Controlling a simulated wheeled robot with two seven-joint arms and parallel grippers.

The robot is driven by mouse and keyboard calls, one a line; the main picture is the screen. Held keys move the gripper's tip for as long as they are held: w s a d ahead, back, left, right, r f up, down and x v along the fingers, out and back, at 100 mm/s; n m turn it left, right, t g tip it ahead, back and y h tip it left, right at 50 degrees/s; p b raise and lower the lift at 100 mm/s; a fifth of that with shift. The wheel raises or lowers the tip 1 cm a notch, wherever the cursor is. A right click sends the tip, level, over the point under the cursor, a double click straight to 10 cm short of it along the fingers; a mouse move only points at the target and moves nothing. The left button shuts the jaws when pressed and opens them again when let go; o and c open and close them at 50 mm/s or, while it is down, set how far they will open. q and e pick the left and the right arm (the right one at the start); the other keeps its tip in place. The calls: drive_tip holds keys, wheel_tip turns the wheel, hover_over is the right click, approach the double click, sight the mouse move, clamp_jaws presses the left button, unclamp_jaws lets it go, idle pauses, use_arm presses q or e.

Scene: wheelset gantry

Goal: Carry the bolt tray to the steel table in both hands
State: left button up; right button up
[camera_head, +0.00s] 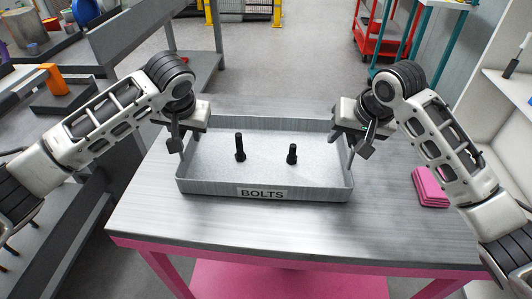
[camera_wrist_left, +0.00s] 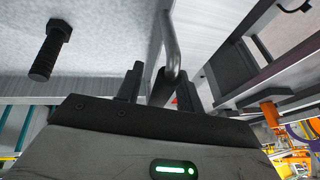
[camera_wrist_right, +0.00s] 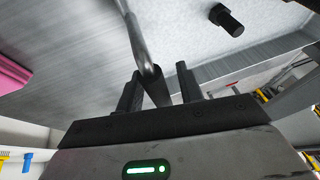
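The grey bolt tray (camera_head: 318,187), labelled BOLTS, sits on a metal-topped table with a pink frame (camera_head: 260,231).
Pink pads (camera_head: 430,187) lie on the table right of the tray. A grey bench with an orange part (camera_head: 55,79) stands at the left. White shelves (camera_head: 507,88) are at the right, and a red cart (camera_head: 375,35) is behind. Open floor shows beyond the table.

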use_arm(q)
clamp_jaws()
use_arm(e)
clamp_jaws()
use_arm(q)
drive_tip(key=shift+r, duration=0.2)
use_arm(e)
drive_tip(key=shift+r, duration=0.2)
